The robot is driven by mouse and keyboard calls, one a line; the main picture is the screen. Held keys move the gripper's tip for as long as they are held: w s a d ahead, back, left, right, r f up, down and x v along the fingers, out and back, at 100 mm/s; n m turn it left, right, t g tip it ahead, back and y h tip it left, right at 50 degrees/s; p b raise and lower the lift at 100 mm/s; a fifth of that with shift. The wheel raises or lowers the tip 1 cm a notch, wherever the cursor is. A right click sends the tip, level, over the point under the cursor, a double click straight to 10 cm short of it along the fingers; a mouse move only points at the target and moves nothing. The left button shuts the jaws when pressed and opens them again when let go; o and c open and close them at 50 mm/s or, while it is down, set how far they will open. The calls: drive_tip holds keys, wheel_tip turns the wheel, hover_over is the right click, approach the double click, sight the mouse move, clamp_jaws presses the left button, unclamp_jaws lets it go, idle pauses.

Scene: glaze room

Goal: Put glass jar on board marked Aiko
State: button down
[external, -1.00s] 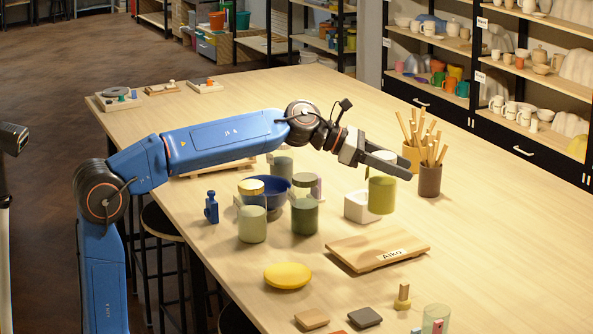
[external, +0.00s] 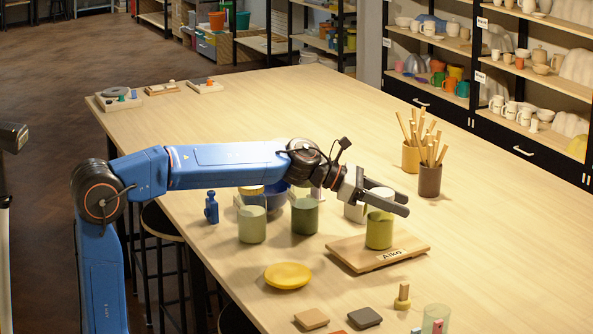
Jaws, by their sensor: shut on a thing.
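An olive-green glass jar (external: 379,232) is upright at the wooden board marked Aiko (external: 350,254). Its base appears to rest on the board, though a tiny gap cannot be ruled out. My gripper (external: 388,201) is shut on the jar near its top, and its fingers hide part of the upper jar.
A pale green jar (external: 252,226) and a darker green jar (external: 305,217) stand left of the board. A yellow dish (external: 287,276) lies in front. Cups of wooden tools (external: 429,181) stand behind. The table's right side is clear.

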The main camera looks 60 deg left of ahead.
drive_tip(key=c, duration=0.9)
unclamp_jaws()
drive_tip(key=shift+f, duration=0.1)
drive_tip(key=v, duration=1.2)
drive_tip(key=shift+d, duration=0.1)
